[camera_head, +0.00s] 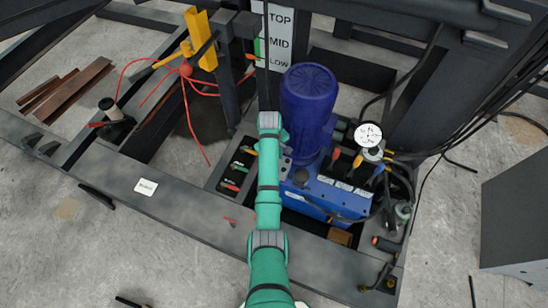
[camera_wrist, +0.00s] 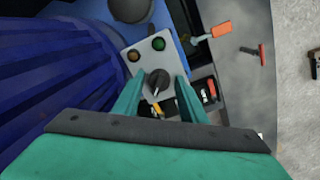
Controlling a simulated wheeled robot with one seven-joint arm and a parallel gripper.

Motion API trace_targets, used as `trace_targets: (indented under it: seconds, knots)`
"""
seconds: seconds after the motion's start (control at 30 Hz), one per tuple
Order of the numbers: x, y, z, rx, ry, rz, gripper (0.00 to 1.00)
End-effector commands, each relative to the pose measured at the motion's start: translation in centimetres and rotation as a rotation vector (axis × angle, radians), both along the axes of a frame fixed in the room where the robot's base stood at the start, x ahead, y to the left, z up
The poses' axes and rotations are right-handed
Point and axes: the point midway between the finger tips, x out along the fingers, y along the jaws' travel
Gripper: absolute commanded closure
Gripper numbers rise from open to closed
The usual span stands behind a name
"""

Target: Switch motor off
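The blue ribbed motor (camera_head: 308,100) stands upright on a blue unit (camera_head: 325,190) in the head view. It fills the left of the wrist view (camera_wrist: 60,85). Beside it in the wrist view is a grey control box (camera_wrist: 143,66) with a dull amber lamp (camera_wrist: 133,55), a green lamp (camera_wrist: 158,44) and a black rotary knob (camera_wrist: 157,80) with a pale pointer mark. My gripper (camera_wrist: 161,80) is open, its two teal fingers on either side of the knob, with small gaps seeming to show. Contact is unclear. In the head view my arm largely hides the box.
A pressure gauge (camera_head: 368,135), coloured-handled levers and black hoses are to the right of the motor. A tool tray (camera_head: 237,170) lies left of my arm. A yellow bracket (camera_head: 200,40) with red wires and a TOP/MID/LOW sign (camera_head: 279,40) stand behind. Dark steel frame members surround the unit.

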Motion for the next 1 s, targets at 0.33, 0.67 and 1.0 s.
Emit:
trace_targets:
  seconds: [0.33, 0.67, 1.0]
  knots:
    - [0.0, 0.0, 0.1, 0.0, 0.0, -0.001, 0.54]
    - [-0.1, 0.2, 4.6, 0.0, -0.004, -0.002, 0.54]
    - [-0.3, 0.6, 9.9, 0.0, -0.003, -0.001, 0.54]
